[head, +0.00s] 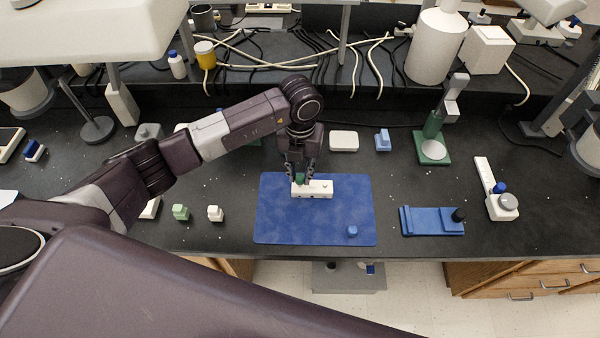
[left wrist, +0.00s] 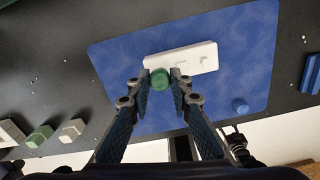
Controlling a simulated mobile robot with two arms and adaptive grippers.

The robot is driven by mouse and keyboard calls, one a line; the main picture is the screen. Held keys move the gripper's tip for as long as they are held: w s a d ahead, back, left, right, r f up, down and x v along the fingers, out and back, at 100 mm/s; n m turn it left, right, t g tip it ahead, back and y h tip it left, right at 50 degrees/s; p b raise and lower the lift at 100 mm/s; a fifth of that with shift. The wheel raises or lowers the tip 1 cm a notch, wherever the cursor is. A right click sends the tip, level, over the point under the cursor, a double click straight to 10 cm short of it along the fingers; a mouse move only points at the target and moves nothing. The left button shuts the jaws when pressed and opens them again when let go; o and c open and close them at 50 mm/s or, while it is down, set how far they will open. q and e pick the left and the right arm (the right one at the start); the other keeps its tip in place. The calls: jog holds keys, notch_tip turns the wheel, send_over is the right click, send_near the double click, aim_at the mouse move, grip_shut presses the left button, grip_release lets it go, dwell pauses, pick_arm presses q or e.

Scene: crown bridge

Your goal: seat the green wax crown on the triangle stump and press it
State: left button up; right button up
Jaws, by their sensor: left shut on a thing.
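A white block (head: 325,189) lies on the blue mat (head: 280,225), near its upper middle. It also shows in the left wrist view (left wrist: 192,60), with a small round feature on its right part. My left gripper (head: 302,177) reaches down over the block's left end. It is shut on the green wax crown (left wrist: 160,79), which also shows in the head view (head: 300,180). The crown is at the block's left end; I cannot tell whether it touches the block. The triangle stump is not distinguishable, perhaps hidden by crown and fingers. My right gripper is not in view.
A small blue piece (head: 352,231) is on the mat's lower right. A pale green block (head: 180,212) and a cream block (head: 215,213) stand left of the mat. A blue holder (head: 432,221) and a green stand (head: 432,150) are to the right. The mat's lower middle is clear.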

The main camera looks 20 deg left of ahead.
aim_at(300, 176)
pick_arm(q)
jog(key=shift+f+b, duration=0.85)
jog(key=shift+f, duration=0.2)
jog(key=shift+r, duration=0.2)
jog(key=shift+r+p, duration=0.5)
jog(key=shift+r, duration=0.05)
dwell(1.5)
jog(key=shift+f+b, duration=0.7)
jog(key=shift+b, duration=0.15)
jog(key=o, duration=1)
notch_tip(300, 176, up, 12)
jog(key=shift+c, duration=0.4)
